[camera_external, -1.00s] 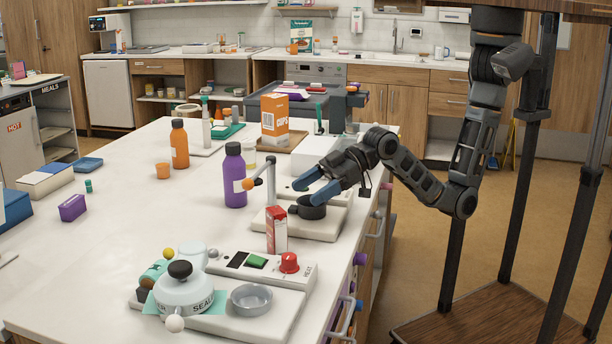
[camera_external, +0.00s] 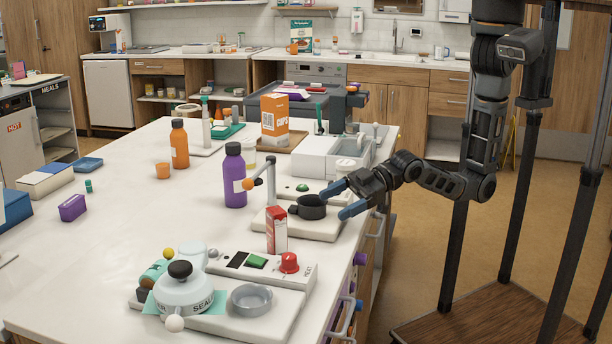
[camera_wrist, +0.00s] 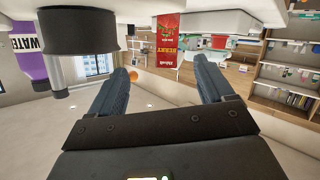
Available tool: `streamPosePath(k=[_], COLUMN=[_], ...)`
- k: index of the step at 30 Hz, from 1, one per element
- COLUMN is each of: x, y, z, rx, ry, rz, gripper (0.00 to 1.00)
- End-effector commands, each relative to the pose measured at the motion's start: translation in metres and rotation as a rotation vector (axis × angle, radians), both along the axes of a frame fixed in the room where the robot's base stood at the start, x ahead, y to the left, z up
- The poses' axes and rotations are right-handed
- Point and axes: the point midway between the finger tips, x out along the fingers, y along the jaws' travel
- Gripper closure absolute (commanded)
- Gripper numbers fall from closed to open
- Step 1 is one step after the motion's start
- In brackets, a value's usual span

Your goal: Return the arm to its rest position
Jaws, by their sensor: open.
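My gripper (camera_external: 344,201) is open and empty in the external view, with blue fingertips spread apart at the right edge of the white counter. It is just right of a small black pot (camera_external: 311,207), which stands on a white base plate. I cannot tell whether a finger touches the pot. In the wrist view, the two fingers (camera_wrist: 163,88) are apart with nothing between them. The black pot (camera_wrist: 78,30) shows at the upper left there. My arm bends from its column down to the counter edge.
A sealing device (camera_external: 183,291) and a control box with a red knob (camera_external: 289,262) are at the front.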

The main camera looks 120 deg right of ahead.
Motion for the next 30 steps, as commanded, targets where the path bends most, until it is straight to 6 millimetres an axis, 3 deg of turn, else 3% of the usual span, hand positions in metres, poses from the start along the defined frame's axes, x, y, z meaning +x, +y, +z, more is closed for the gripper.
streamPosePath(k=[8,16,23,30], x=[-0.083,-0.184,-0.271,-0.351], y=[-0.009,-0.019,-0.021,-0.016], z=[-0.042,-0.078,-0.085,-0.071], rx=[-0.072,-0.028,0.037,0.126], ry=[-0.028,-0.021,-0.014,-0.014], rz=[0.052,0.076,0.074,0.041], gripper=[0.19,0.19,0.19,0.19])
